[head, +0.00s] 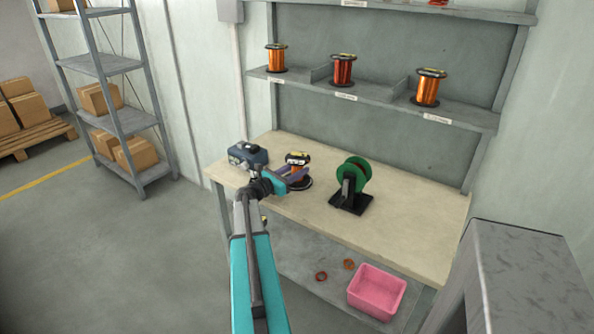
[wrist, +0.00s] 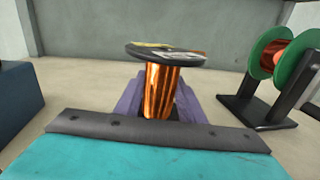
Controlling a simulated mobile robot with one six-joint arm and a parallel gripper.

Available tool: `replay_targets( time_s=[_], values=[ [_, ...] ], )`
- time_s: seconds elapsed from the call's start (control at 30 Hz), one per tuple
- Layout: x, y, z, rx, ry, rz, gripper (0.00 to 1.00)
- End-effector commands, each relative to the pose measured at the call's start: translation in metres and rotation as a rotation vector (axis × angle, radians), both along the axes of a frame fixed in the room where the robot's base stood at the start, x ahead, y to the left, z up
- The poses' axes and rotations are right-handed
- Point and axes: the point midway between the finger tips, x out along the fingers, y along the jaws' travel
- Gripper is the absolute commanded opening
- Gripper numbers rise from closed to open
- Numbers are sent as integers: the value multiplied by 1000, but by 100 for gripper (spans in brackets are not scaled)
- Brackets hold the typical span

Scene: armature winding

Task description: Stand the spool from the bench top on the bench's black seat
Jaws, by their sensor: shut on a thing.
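The spool (head: 297,158) has black flanges and shiny copper wire. It is upright over the left part of the bench top (head: 400,220). In the wrist view the spool (wrist: 162,90) stands between the purple fingers of my gripper (wrist: 160,103), which is shut on its wound middle. My gripper (head: 295,176) also shows in the head view, reaching in from the front left. A black round edge, likely the black seat (head: 304,185), shows under the spool and fingers. The spool's lower end is hidden, so I cannot tell whether it touches the seat.
A blue-grey box-shaped device (head: 247,156) is left of the spool. A green reel on a black stand (head: 353,180) is to its right. Several spools stand on the shelf (head: 385,98) above. A pink bin (head: 377,290) is on the lower shelf. The bench's right part is clear.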

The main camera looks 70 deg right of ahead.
Motion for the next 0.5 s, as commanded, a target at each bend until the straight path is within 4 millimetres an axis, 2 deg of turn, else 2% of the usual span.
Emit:
replay_targets(
  time_s=[0.13,0.17,0.27,0.5],
  values=[
    [0,0,-2,-1,0,0,7],
    [0,0,-1,-1,0,0,39],
    [0,0,-1,-1,0,0,56],
    [0,0,-2,1,0,0,57]
  ],
)
